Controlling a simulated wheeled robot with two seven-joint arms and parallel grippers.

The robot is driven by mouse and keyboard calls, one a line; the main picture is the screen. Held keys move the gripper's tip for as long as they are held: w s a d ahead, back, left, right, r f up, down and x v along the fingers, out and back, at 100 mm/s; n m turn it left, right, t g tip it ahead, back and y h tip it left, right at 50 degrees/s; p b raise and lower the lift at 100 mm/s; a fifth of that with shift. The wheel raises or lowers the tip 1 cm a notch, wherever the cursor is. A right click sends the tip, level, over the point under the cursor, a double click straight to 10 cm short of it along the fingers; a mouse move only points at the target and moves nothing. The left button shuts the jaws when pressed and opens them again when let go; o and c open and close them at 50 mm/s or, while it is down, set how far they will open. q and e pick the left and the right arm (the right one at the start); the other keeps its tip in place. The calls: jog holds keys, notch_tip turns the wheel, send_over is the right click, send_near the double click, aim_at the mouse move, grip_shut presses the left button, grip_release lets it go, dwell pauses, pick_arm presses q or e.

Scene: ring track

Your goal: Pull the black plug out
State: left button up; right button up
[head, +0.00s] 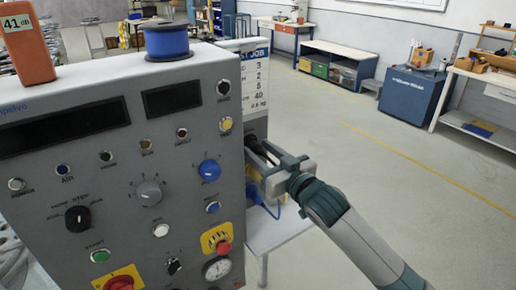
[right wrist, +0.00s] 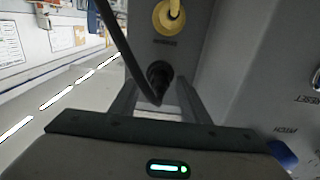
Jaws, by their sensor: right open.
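The black plug (right wrist: 158,73) sits in the side wall of the grey control box (right wrist: 220,60) in the right wrist view. A dark cable runs from it up to the upper left. My right gripper (right wrist: 157,98) is open, with one finger on each side of the plug and its cable. The plug appears not to be gripped. In the head view my right gripper (head: 258,157) is at the right side of the control box (head: 100,180), and its fingers hide most of the plug. My left gripper is not in view.
A yellow connector (right wrist: 169,16) is on the same wall, close above the plug. A blue cable (head: 262,200) hangs below my right gripper over a white table (head: 275,236). A blue spool (head: 167,42) and an orange meter (head: 26,42) stand on the box. The floor at right is clear.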

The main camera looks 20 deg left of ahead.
aim_at(263, 154)
dwell(0.3)
grip_shut()
jog(key=shift+p+v, duration=1.55)
jog(key=shift+v, duration=1.35)
